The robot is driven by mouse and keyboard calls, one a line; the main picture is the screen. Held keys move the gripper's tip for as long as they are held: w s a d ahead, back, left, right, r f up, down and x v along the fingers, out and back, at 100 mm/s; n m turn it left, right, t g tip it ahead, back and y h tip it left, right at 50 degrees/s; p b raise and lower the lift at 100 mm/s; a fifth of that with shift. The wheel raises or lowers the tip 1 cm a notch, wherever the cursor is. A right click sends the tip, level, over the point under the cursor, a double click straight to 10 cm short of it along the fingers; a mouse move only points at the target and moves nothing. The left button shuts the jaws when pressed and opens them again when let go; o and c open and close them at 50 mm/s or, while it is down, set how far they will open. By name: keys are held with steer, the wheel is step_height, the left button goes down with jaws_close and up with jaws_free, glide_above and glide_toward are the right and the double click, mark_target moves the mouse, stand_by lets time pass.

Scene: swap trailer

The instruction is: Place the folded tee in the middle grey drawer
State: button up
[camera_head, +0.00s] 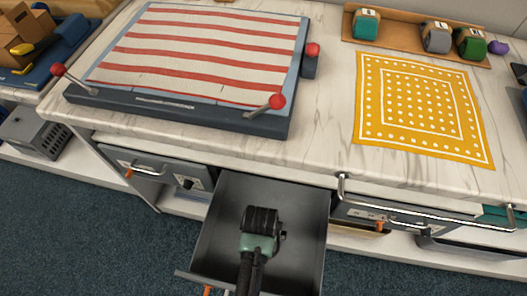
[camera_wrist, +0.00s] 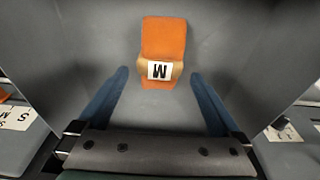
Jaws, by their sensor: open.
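The middle grey drawer (camera_head: 310,205) is pulled open below the counter. Its bare grey floor (camera_wrist: 230,40) fills much of the wrist view. The folded orange tee (camera_wrist: 164,40), with a tan band and a white M label, lies flat on that floor; in the head view my arm hides it. My gripper (camera_wrist: 158,76) is open and low inside the drawer, its blue fingers spread on either side of the tee's near end. A gap shows between the tee and each finger. In the head view my wrist (camera_head: 262,225) reaches down into the drawer.
A press (camera_head: 200,108) with red-and-white striped cloth and red-knobbed levers stands on the counter. A yellow dotted cloth (camera_head: 420,105) lies to its right. A tray (camera_head: 395,46) at the back holds several rolled, banded cloths. Closed drawers (camera_head: 150,165) flank the open one. Handles stick out along the front.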

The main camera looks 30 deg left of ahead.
step_height(320, 180, up, 7)
steer(key=s+p, duration=0.1)
steer(key=shift+d+p, duration=0.15)
steer(key=shift+p, duration=0.2)
